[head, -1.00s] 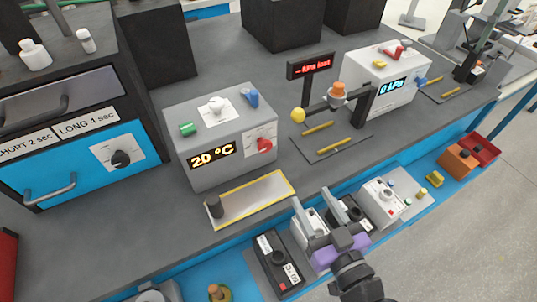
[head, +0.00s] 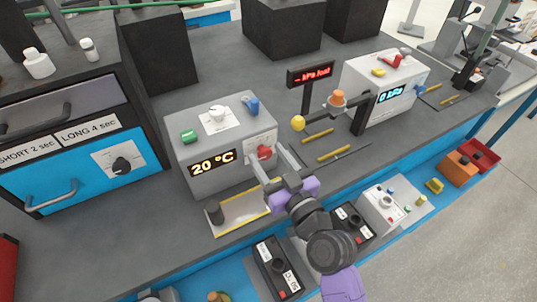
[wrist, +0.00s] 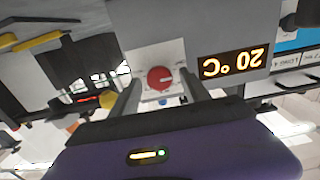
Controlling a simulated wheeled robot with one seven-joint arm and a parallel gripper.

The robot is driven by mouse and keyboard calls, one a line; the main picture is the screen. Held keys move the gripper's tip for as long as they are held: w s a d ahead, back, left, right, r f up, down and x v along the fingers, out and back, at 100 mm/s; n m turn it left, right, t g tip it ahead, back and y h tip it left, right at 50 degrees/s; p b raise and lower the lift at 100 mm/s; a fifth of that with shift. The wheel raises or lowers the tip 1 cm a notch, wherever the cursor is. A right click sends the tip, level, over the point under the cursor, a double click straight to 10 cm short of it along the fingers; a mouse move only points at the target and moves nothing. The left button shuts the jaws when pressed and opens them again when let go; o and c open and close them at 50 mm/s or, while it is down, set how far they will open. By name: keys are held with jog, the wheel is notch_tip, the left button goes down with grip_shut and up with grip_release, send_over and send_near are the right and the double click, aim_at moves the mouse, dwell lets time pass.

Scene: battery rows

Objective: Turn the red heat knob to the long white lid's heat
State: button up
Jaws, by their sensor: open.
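The red heat knob (head: 264,152) is on the front of the grey heater box (head: 183,158), right of a display (head: 213,163) reading 20 °C. In the wrist view the red knob (wrist: 160,78) shows upside down between my open fingers, on a white dial plate. My gripper (head: 268,166) is open in front of the knob, its fingers to either side; I cannot tell whether they touch it. The dial's marks are too small to read. I cannot make out a long white lid for certain; two white-capped bottles (head: 38,63) and (head: 89,49) stand at the top left.
A yellow-edged plate (head: 225,224) with a dark cylinder lies below the heater box. A blue cabinet (head: 75,165) with a black knob stands left.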

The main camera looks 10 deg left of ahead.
jog(key=shift+w+a, duration=0.1)
grip_shut()
